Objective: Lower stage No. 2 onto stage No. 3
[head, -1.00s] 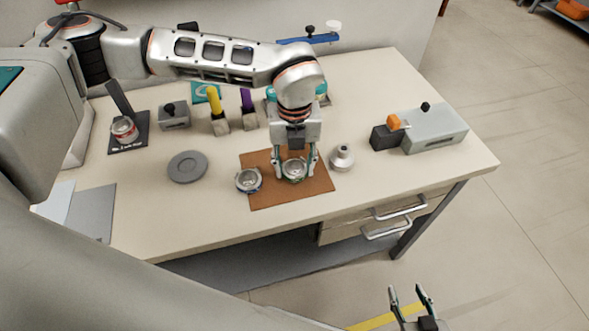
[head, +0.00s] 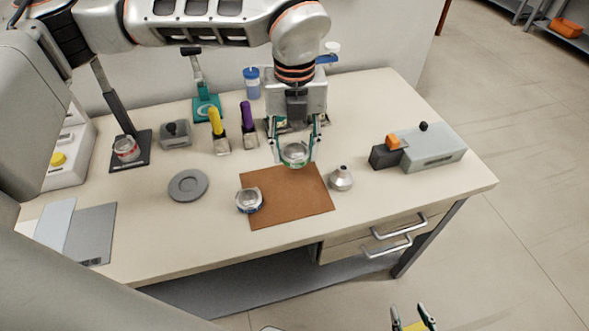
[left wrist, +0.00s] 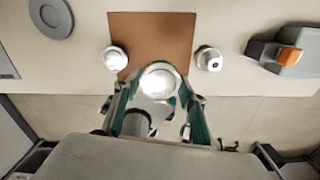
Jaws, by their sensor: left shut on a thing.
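My left gripper (head: 295,150) is shut on a round metal stage with a green band (head: 294,155) and holds it above the back part of the brown mat. The held stage also shows between the fingers in the left wrist view (left wrist: 158,82). A similar stage with a blue band (head: 249,200) stands at the mat's left edge, in front and to the left of the held one. A red-banded stage (head: 126,149) sits on a black stand at the far left. I cannot read numbers on any stage. My right gripper (head: 412,318) is open and empty, low beyond the table's front edge.
The brown mat (head: 290,195) is otherwise bare. A metal cone-shaped piece (head: 341,178) stands at its right, and a grey disc (head: 188,185) lies to the left. Yellow-handled (head: 217,123) and purple-handled (head: 248,118) tools stand behind. A grey box (head: 432,146) is at right.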

